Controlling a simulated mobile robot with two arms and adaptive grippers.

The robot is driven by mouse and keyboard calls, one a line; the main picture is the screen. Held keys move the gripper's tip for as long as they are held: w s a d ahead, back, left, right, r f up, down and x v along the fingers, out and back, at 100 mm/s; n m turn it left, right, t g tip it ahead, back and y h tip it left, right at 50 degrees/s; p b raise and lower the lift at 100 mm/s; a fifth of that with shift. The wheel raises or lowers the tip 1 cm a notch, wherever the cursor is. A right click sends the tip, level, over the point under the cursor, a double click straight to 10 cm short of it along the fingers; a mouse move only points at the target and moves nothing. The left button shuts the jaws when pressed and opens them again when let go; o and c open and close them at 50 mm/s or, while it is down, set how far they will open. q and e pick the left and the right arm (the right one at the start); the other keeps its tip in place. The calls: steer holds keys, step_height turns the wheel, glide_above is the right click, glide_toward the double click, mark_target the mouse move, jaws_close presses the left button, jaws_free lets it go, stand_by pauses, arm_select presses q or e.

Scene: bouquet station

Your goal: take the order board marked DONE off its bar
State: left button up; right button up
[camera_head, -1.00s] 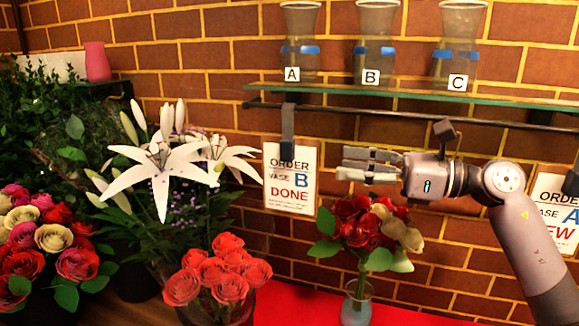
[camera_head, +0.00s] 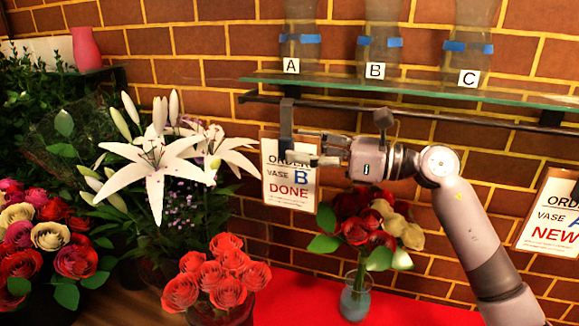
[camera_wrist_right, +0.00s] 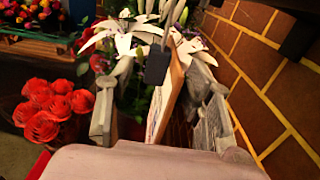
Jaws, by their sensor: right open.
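The order board marked DONE (camera_head: 290,188) hangs by a dark hanger (camera_head: 286,118) from the dark bar (camera_head: 400,113) under the glass shelf. It reads vase B. My right gripper (camera_head: 310,147) is open at the board's top edge, just right of the hanger, and its fingers cover part of the word ORDER. In the right wrist view, the board (camera_wrist_right: 168,100) is seen nearly edge-on between the two open fingers (camera_wrist_right: 155,108), and the hanger (camera_wrist_right: 157,63) shows above it. Contact cannot be told. My left gripper is out of view.
A second board marked NEW (camera_head: 550,215) hangs at the right. Glass vases A, B (camera_head: 380,45) and C stand on the shelf (camera_head: 400,88). A small vase of red and cream roses (camera_head: 365,225) stands below my gripper. White lilies (camera_head: 155,170) are close left of the board.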

mark_target(294, 147)
steer(key=p+x, duration=0.1)
steer(key=x, duration=0.3)
steer(key=shift+r, duration=0.1)
steer(key=shift+d, duration=0.2)
steer(key=shift+c, duration=0.6)
jaws_close()
